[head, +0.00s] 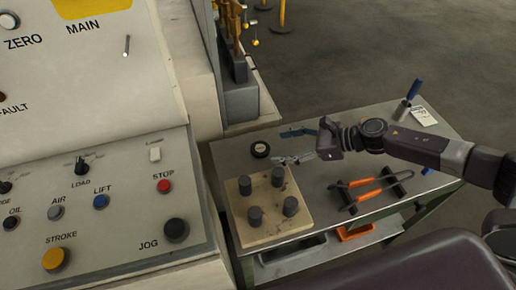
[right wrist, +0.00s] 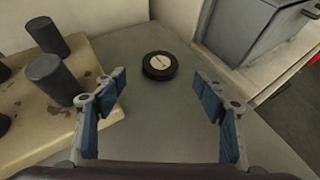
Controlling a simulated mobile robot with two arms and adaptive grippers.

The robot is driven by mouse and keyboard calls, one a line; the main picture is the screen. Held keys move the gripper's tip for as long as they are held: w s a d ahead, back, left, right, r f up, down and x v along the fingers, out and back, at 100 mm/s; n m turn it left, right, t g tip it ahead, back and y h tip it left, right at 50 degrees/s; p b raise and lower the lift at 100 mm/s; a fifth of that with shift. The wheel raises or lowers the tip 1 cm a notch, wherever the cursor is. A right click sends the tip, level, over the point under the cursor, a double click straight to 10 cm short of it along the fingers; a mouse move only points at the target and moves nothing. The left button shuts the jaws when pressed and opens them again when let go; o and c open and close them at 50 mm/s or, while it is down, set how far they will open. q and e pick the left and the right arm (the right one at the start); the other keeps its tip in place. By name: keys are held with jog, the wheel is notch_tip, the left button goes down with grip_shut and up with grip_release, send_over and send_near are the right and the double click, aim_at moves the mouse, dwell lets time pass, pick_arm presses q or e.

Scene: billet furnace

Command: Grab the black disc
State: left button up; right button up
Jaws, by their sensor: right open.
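The black disc (head: 260,149) is a short round puck with a pale top face. It lies flat on the grey metal table (head: 330,130), behind the wooden block. In the right wrist view the disc (right wrist: 160,65) sits ahead of the fingertips, roughly between their lines and apart from both. My right gripper (head: 290,146) is open and empty, to the right of the disc in the head view. Its blue-padded fingers (right wrist: 164,95) spread wide in the wrist view. My left gripper is not in view.
A wooden block (head: 268,222) with several dark cylinders stands close to the right gripper. Orange-handled tongs (head: 360,187) rest on the table at right, near a cup with a blue-handled tool (head: 413,90). The control panel (head: 110,200) borders the table's left side.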

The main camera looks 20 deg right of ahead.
aim_at(260, 148)
jog(key=shift+w+a+f, duration=0.1)
jog(key=shift+w+a, duration=0.2)
jog(key=shift+a, duration=0.15)
jog(key=p+x, duration=0.1)
jog(key=x, duration=0.3)
jog(key=shift+w+a+p, duration=0.1)
jog(key=shift+p, duration=0.3)
jog(key=shift+w+a+f, duration=0.2)
jog(key=shift+a, duration=0.05)
jog(key=shift+c, duration=0.2)
jog(key=c, duration=1.5)
